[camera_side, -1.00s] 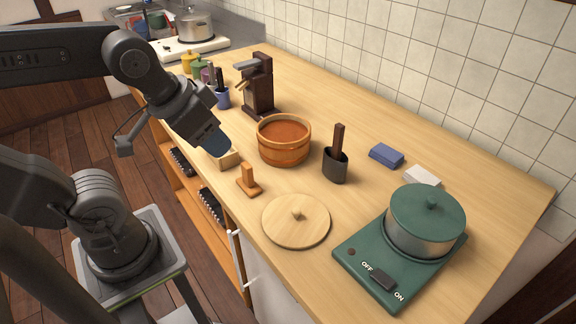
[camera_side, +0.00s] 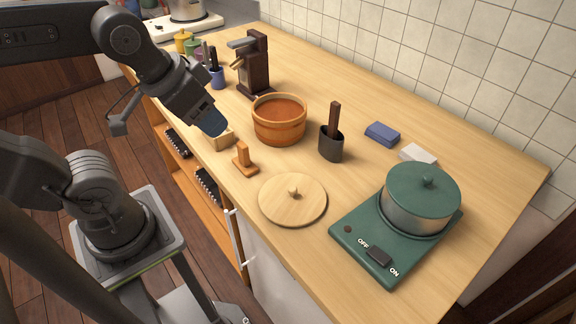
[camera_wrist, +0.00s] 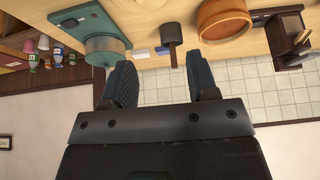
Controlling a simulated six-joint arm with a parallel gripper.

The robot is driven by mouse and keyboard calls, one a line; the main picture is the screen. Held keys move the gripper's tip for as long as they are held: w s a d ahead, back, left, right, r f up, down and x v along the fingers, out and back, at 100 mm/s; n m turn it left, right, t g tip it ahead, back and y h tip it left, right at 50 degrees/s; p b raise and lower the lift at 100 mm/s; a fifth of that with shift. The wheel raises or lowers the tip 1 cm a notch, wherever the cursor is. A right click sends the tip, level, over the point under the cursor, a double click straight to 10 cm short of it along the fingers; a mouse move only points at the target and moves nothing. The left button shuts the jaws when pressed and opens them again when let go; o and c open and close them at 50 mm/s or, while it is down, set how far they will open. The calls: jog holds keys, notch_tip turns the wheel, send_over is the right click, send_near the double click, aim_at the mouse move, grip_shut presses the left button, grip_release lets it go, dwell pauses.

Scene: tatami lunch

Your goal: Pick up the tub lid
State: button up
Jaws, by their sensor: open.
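The tub lid (camera_side: 292,203) is a round, pale wooden disc with a small knob on top. It lies flat on the counter in the side view, in front of the orange-brown wooden tub (camera_side: 279,122), which stands open. My gripper (camera_side: 216,128) is over the counter's near edge, left of the tub and up and left of the lid, apart from it. In the wrist view my gripper (camera_wrist: 162,88) has its two blue-grey fingers spread with nothing between them. The lid does not show in the wrist view.
A small wooden box (camera_side: 222,142) and a wooden stand (camera_side: 244,160) sit near my gripper. A dark holder (camera_side: 331,147) is behind the lid. A green burner (camera_side: 352,235) with a lidded pot (camera_side: 424,198) is at right. The counter just around the lid is clear.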

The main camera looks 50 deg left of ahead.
jog(key=m, duration=0.1)
jog(key=m+g+y, duration=0.1)
jog(key=m+g, duration=0.3)
jog(key=m, duration=1.1)
send_over(292, 188)
jog(key=s+d, duration=0.2)
notch_tip(292, 188, down, 9)
jog(key=f, duration=0.4)
jog(key=w+a+f, duration=0.1)
jog(key=f, duration=0.4)
jog(key=w+f, duration=0.1)
jog(key=f, duration=0.3)
jog(key=shift+a+f, duration=0.15)
jog(key=shift+a, duration=0.25)
jog(key=shift+c, duration=0.4)
grip_shut()
